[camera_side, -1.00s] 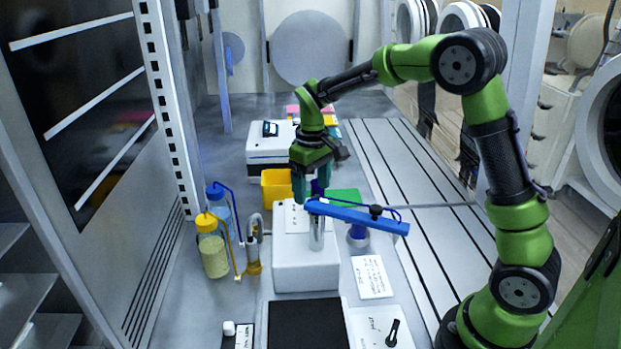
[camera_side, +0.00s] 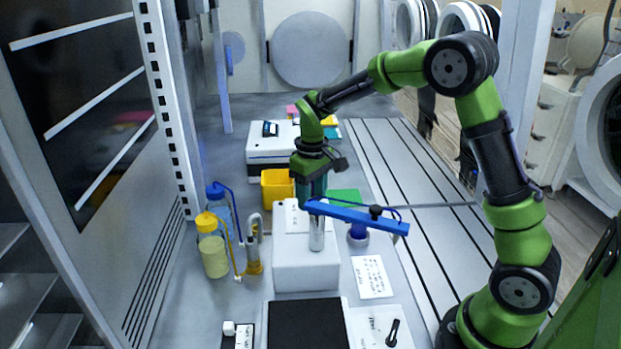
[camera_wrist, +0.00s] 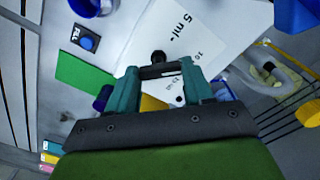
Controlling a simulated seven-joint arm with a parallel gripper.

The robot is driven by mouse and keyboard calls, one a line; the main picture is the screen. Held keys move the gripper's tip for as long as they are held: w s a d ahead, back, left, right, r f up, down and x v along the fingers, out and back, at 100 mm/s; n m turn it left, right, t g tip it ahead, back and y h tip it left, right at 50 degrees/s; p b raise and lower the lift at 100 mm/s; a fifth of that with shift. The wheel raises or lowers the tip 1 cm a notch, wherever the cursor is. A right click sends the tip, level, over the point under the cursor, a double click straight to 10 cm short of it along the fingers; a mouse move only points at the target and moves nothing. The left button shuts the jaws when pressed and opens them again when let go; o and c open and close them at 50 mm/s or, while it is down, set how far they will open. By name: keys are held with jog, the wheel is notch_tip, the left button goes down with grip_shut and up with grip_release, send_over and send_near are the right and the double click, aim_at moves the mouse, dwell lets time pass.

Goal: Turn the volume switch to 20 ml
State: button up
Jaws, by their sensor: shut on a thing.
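My gripper (camera_wrist: 158,78) points down over the white dosing block (camera_side: 305,270), with its two teal fingers on either side of a dark bar with a black round end (camera_wrist: 158,58), which looks like the volume switch. The fingers are shut on it. A white card with printed marks (camera_wrist: 205,30) lies beneath; "5 ml" and "10" are readable, and smaller print near the fingers is partly hidden. I cannot read which mark the switch points to. In the side view my gripper (camera_side: 312,190) hides the switch.
A blue bar (camera_side: 358,216) on a metal post stands just in front of my gripper. A yellow bin (camera_side: 277,188) and a green pad (camera_side: 345,196) are close behind. Bottles with yellow (camera_side: 212,250) and blue (camera_side: 220,205) caps stand left. A black plate (camera_side: 307,325) lies in front.

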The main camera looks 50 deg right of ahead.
jog(key=shift+m, duration=0.4)
jog(key=m, duration=0.3)
jog(key=shift+m, duration=2.5)
jog(key=o, duration=1)
jog(key=shift+o, duration=0.2)
jog(key=shift+w+r, duration=0.1)
notch_tip(320, 180, up, 17)
